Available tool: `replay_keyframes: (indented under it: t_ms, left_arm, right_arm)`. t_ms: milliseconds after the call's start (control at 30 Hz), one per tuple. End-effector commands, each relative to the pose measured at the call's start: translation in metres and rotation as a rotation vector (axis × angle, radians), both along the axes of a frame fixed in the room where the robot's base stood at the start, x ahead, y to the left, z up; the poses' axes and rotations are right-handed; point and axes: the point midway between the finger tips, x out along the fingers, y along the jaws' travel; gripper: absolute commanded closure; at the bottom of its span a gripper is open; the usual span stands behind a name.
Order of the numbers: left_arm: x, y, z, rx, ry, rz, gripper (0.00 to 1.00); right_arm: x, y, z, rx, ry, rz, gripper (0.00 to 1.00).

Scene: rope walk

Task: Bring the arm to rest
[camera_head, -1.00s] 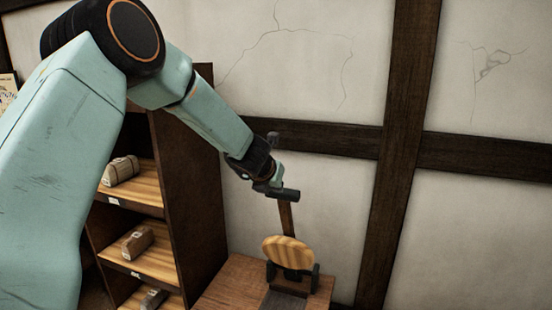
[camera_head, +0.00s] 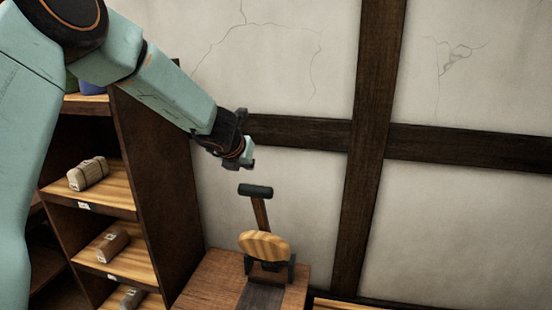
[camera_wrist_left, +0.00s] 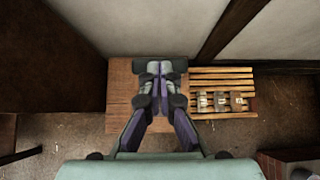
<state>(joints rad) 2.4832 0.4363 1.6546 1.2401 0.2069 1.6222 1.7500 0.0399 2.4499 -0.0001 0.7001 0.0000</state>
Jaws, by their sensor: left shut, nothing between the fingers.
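My left gripper (camera_head: 248,160) is shut and empty, up and to the left of a lever with a dark crossbar handle (camera_head: 255,191). In the head view a small gap shows between the gripper and the handle. The lever's wooden shaft rises behind a round, striped wooden disc (camera_head: 264,246) on a brown wooden stand (camera_head: 212,282). In the left wrist view the closed fingers (camera_wrist_left: 160,68) cover most of the lever. A dark bar end (camera_wrist_left: 180,65) shows beside the fingertips. My right gripper is out of view.
A dark wooden shelf unit (camera_head: 160,180) with wrapped bundles (camera_head: 88,174) stands left of the stand. A cracked plaster wall with dark beams (camera_head: 372,150) is behind. In the left wrist view, a slatted rack (camera_wrist_left: 205,78) with small labelled items lies right of the stand.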

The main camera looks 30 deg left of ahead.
Motion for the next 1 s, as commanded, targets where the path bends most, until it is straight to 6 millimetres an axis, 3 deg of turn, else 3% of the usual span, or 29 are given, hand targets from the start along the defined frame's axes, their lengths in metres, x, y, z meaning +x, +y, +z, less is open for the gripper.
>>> replay_keyframes:
  t_ms: [267,367,533,633,800,1000]
  left_arm:
    - [0.0,0.001,0.0,0.054,0.012,-0.042,1.0]
    - [-0.003,0.007,-0.001,0.216,0.051,-0.154,1.0]
    - [-0.027,0.0,-0.031,0.659,0.212,-0.527,1.0]
    - [-0.051,-0.015,-0.081,0.93,0.336,-0.811,1.0]
    - [-0.101,-0.047,-0.184,1.3,0.5,-1.32,1.0]
    - [-0.167,-0.086,-0.291,1.561,0.553,-1.848,1.0]
  right_arm:
    - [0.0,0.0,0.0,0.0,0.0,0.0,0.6]
    - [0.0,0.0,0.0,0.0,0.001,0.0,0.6]
    - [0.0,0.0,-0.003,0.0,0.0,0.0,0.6]
    - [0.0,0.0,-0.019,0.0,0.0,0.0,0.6]
    - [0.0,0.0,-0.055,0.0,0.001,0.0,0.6]
    - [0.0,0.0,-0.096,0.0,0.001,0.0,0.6]
